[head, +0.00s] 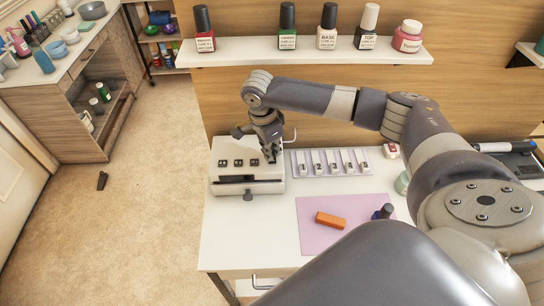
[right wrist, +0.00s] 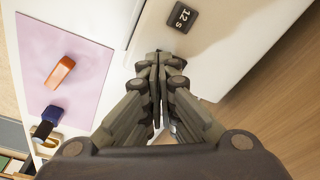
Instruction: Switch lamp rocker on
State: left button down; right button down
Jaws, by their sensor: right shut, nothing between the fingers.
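A white lamp box (head: 222,187) stands at the left end of the white table, with a dark slot in its front. Several small dark labelled buttons (head: 238,163) sit in a row on its top. My right gripper (head: 270,158) is at the right end of the box top, pointing down, its fingers shut and empty. In the right wrist view the shut fingertips (right wrist: 158,60) are beside a dark button marked "12 s" (right wrist: 181,17) on the white casing (right wrist: 225,50). I cannot make out a separate rocker or tell whether the fingertips touch the box. My left gripper is not in view.
A numbered white strip (head: 330,173) lies right of the box. A pink mat (head: 318,240) holds an orange block (head: 330,220) and a dark bottle (head: 383,212). A shelf (head: 270,50) with several bottles hangs above my right arm.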

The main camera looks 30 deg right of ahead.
aim_at(272, 161)
jog(key=shift+f, duration=0.95)
dwell(0.5)
jog(key=shift+r, duration=0.1)
notch_tip(272, 161, up, 7)
jog(key=p, duration=0.9)
dwell(0.4)
